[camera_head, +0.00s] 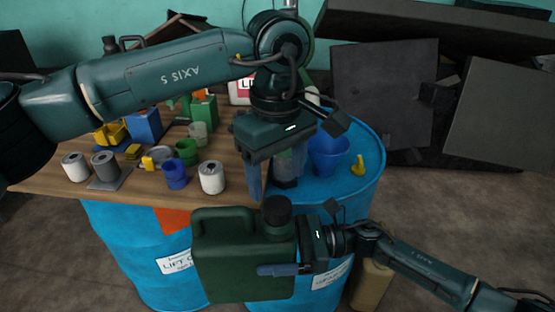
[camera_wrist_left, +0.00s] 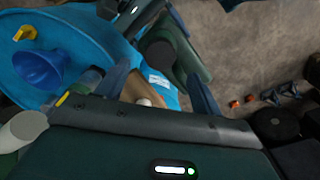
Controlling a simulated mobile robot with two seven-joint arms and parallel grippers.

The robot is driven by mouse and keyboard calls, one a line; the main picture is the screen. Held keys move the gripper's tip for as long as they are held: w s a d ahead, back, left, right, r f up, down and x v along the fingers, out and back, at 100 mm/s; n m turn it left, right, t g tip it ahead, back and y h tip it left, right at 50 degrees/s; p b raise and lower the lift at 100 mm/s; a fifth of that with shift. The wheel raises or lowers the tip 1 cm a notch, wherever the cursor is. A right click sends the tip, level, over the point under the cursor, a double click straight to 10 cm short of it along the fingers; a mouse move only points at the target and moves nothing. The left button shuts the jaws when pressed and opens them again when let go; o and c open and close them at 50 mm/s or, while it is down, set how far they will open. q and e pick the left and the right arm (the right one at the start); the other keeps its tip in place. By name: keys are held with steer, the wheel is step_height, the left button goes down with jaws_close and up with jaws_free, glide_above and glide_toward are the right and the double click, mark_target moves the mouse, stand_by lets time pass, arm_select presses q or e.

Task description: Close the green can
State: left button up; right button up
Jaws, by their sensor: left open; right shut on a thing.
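The green can (camera_head: 235,262) is held upright in front of the blue drums, its handle at the upper left. A black cap (camera_head: 277,211) sits at its top right corner, over the spout; I cannot tell whether it is tight. My right gripper (camera_head: 282,269) is shut on the can's right side. My left gripper (camera_head: 277,187) is open and points down just above the cap, apart from it as far as I can see. In the left wrist view the cap (camera_wrist_left: 160,56) shows between the open fingers, with the can (camera_wrist_left: 186,52) beside it.
Behind the can, a wooden board (camera_head: 50,190) on blue drums (camera_head: 110,235) carries several paint tins, cups and boxes. A blue funnel (camera_head: 328,155) and a yellow piece (camera_head: 358,165) stand on the right drum. Dark panels (camera_head: 385,85) lean at the back right. Floor at the right is mostly clear.

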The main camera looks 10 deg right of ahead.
arm_select(q)
steer(key=n, duration=0.4)
steer(key=shift+r+n, duration=0.15)
steer(key=shift+n, duration=0.15)
steer(key=n, duration=0.4)
steer(key=shift+r, duration=0.1)
steer(key=n, duration=0.4)
steer(key=shift+r+n, duration=0.15)
steer(key=shift+n, duration=0.25)
steer(key=n, duration=0.4)
steer(key=shift+r, duration=0.1)
steer(key=n, duration=0.4)
steer(key=shift+r+n, duration=0.1)
steer(key=shift+n, duration=0.3)
steer(key=n, duration=0.4)
steer(key=shift+r, duration=0.1)
steer(key=n, duration=0.4)
steer(key=shift+r, duration=0.1)
steer(key=n, duration=0.5)
steer(key=shift+w+r+n, duration=0.1)
steer(key=shift+r+n, duration=0.05)
steer(key=shift+n, duration=0.15)
